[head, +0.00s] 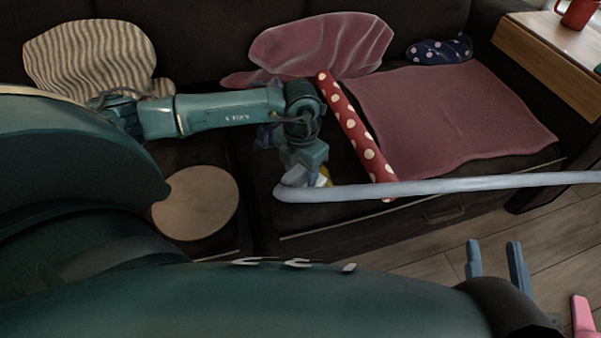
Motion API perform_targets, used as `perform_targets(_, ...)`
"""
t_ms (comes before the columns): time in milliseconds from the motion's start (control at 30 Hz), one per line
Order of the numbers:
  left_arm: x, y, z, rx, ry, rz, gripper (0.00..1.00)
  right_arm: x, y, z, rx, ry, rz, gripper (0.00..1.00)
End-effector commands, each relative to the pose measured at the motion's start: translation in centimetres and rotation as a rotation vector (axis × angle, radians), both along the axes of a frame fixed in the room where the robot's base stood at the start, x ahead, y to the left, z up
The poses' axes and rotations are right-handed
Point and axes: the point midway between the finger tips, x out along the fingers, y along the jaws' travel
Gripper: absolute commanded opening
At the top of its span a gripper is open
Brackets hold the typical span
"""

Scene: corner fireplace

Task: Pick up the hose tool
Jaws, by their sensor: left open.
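A long pale grey tube, which looks like the hose tool (440,187), runs from the sofa seat out past the right edge of the view. Its bent left end is beside my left gripper (306,178). That gripper points down at the sofa and is open; its fingers are partly hidden, and I cannot tell whether they touch the tube. A small yellow patch shows beside them. My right gripper (496,262) is at the lower right, open and empty, with its two blue fingers apart above the floor.
The dark sofa holds a red dotted roll (352,130), a pink blanket (460,115), a round tan cushion (196,203), and pink (320,45), striped (92,55) and blue dotted (440,50) cushions. A wooden side table (550,55) bears a red mug (576,13). Wood floor (430,255) is open at right.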

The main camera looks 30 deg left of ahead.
Motion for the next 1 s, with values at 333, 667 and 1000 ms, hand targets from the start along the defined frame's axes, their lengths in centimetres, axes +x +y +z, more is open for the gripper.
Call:
perform_targets(333,0.02,0.01,0.13,0.000,-0.001,0.000,0.37,0.12,0.09,0.77,0.004,-0.018,0.003,0.36)
perform_targets(667,0.02,0.02,0.14,0.000,-0.001,0.000,0.10,0.18,-0.03,0.33,-0.004,-0.011,0.000,0.36)
perform_targets(1000,0.06,0.01,0.23,0.000,-0.002,0.000,0.00,0.00,-0.08,0.00,-0.006,0.000,-0.001,0.36)
